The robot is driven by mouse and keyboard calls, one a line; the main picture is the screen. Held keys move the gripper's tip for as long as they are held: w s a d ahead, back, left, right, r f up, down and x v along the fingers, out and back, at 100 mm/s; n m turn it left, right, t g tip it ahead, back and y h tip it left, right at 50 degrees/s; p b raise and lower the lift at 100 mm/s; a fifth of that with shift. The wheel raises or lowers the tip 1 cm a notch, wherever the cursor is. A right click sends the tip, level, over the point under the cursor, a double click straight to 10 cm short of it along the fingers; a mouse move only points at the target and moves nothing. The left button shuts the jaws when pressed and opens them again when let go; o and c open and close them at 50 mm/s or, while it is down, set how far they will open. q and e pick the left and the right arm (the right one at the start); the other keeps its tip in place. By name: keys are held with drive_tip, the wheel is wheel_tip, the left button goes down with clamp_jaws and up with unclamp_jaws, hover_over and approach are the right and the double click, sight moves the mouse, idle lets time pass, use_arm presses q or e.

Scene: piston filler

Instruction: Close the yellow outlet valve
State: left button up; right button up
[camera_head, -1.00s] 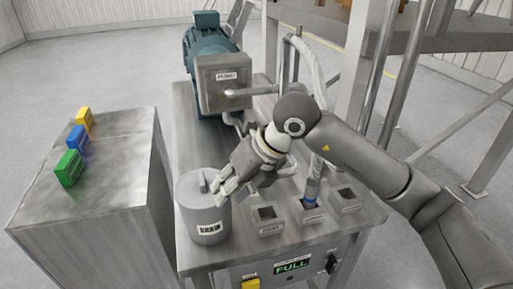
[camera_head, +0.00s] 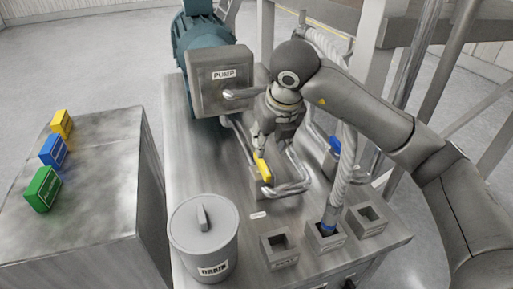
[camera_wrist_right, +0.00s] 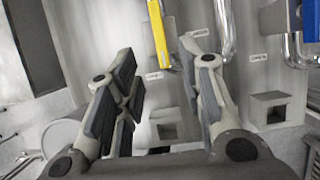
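The yellow outlet valve (camera_head: 262,168) is a bar-shaped handle on the metal piping below the pump. It also shows in the right wrist view (camera_wrist_right: 159,35), at the top centre. My right gripper (camera_head: 264,146) points down just above the handle in the head view, partly covering its upper end. In the wrist view, my right gripper (camera_wrist_right: 158,52) has its fingers spread wide with nothing held between them. The handle shows between and beyond the fingertips; I cannot tell whether any finger touches it. My left gripper is not in view.
The pump box (camera_head: 222,80) stands close behind the gripper. A lidded drain pot (camera_head: 204,240) and square sockets (camera_head: 279,249) are at the table front. A blue valve handle (camera_head: 335,146) and a hose (camera_head: 343,175) stand to the right. Coloured blocks lie on the left cabinet (camera_head: 95,190).

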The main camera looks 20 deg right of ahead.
sight(262, 163)
drive_tip(key=shift+w+f, duration=0.45)
drive_tip(key=shift+w, duration=0.3)
wheel_tip(262, 163, down, 3)
drive_tip(key=p, duration=0.2)
drive_tip(key=shift+p, duration=0.3)
drive_tip(key=p+x, duration=0.1)
drive_tip(key=x, duration=0.2)
drive_tip(key=shift+w+f, duration=0.1)
drive_tip(key=x, duration=0.1)
drive_tip(key=p+x, duration=0.1)
drive_tip(key=shift+w+f, duration=0.2)
drive_tip(key=shift+w, duration=0.1)
drive_tip(key=shift+f, duration=0.35)
drive_tip(key=shift+c, duration=0.3)
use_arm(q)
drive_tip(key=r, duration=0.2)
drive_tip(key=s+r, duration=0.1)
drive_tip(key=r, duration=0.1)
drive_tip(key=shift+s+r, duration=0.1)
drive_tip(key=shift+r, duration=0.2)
use_arm(e)
clamp_jaws()
